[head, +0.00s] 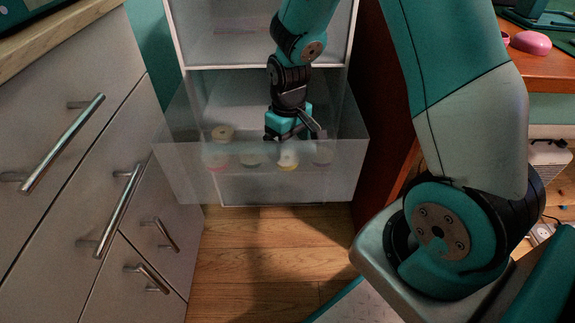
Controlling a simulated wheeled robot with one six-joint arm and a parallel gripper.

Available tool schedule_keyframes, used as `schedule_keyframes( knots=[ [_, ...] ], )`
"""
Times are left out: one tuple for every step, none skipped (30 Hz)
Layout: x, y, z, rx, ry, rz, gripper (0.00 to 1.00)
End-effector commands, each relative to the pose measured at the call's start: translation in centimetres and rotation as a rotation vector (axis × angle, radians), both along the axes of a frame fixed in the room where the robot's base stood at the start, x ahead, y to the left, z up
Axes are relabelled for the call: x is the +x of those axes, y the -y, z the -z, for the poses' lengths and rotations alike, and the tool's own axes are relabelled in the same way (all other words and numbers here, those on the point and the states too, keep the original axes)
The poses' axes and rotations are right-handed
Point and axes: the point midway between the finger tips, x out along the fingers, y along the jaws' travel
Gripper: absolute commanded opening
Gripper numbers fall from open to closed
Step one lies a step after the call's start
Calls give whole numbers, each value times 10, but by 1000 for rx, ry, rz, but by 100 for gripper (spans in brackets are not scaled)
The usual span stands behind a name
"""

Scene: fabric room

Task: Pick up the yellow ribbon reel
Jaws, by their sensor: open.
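The yellow ribbon reel (287,161) is a small pale reel with a yellow lower edge. It stands in a clear, pulled-out drawer (183,184) of a white shelf unit and shows through the front panel. My gripper (293,138) points down into the drawer just above the yellow reel. Its jaws are open. The fingertips are small and partly blurred, so I cannot tell whether they touch the reel.
A pink reel (217,160), a greenish reel (250,160) and a faint reel (322,156) stand in the same row. A tan-topped reel (223,133) is behind. Grey cabinets (70,130) flank the left, a wooden desk (545,68) the right.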

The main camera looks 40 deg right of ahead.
Motion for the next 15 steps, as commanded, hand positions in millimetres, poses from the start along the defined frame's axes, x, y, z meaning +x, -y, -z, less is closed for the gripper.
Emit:
schedule_keyframes(
  knots=[
    [0,0,3,0,0,0,93],
    [1,0,4,0,0,0,93],
    [1,0,8,0,0,0,93],
    [2,0,11,0,0,0,93],
    [3,1,15,0,0,0,93],
    [5,1,21,0,0,0,93],
    [6,1,25,0,1,0,93],
    [7,1,30,0,1,1,93],
    [9,2,37,0,0,1,93],
    [9,2,42,0,-1,1,93],
    [9,2,46,1,-2,1,93],
    [9,2,51,0,-1,1,93],
    [9,2,53,0,0,1,93],
    [9,2,54,0,1,0,93],
    [9,2,54,0,1,0,93]
  ],
)
